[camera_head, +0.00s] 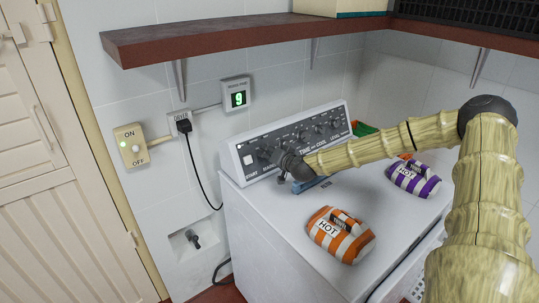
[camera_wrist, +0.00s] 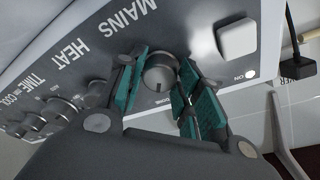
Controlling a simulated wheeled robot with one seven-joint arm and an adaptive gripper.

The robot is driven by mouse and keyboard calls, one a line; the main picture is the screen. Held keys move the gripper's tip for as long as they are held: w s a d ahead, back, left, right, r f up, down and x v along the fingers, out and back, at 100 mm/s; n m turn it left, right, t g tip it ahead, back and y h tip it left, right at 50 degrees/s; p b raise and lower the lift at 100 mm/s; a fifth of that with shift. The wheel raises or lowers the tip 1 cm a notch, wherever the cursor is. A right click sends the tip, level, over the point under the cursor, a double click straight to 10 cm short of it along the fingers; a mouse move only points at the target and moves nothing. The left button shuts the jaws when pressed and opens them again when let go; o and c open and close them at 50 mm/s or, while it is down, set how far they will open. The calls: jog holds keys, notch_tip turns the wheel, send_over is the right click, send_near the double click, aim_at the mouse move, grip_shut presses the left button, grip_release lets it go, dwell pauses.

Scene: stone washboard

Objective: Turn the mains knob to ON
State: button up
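The mains knob (camera_wrist: 158,75) is a round grey dial on the dryer's dark control panel, with the word MAINS printed beside it in the wrist view. An ON mark with a white light (camera_wrist: 250,74) lies to its right. My gripper (camera_wrist: 162,70) is open, with one teal-padded finger on each side of the knob. I cannot tell whether either pad touches it. In the head view my gripper (camera_head: 288,168) is at the left part of the control panel (camera_head: 318,132) and hides some of it.
The START button (camera_wrist: 237,38) is close to the right finger. The HEAT and TIME knobs are to the left. An orange HOT bundle (camera_head: 341,236) and a purple one (camera_head: 413,179) lie on the dryer top. A wall switch (camera_head: 132,147) and a shelf (camera_head: 220,40) are nearby.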

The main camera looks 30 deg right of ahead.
jog(key=shift+c, duration=1.3)
jog(key=shift+f+m+b, duration=0.1)
jog(key=shift+m+b, duration=0.3)
jog(key=shift+m, duration=0.1)
jog(key=shift+m+b, duration=0.35)
jog(key=shift+m, duration=0.45)
jog(key=o, duration=1)
jog(key=shift+d, duration=0.1)
jog(key=shift+s+r, duration=0.1)
jog(key=shift+r, duration=0.1)
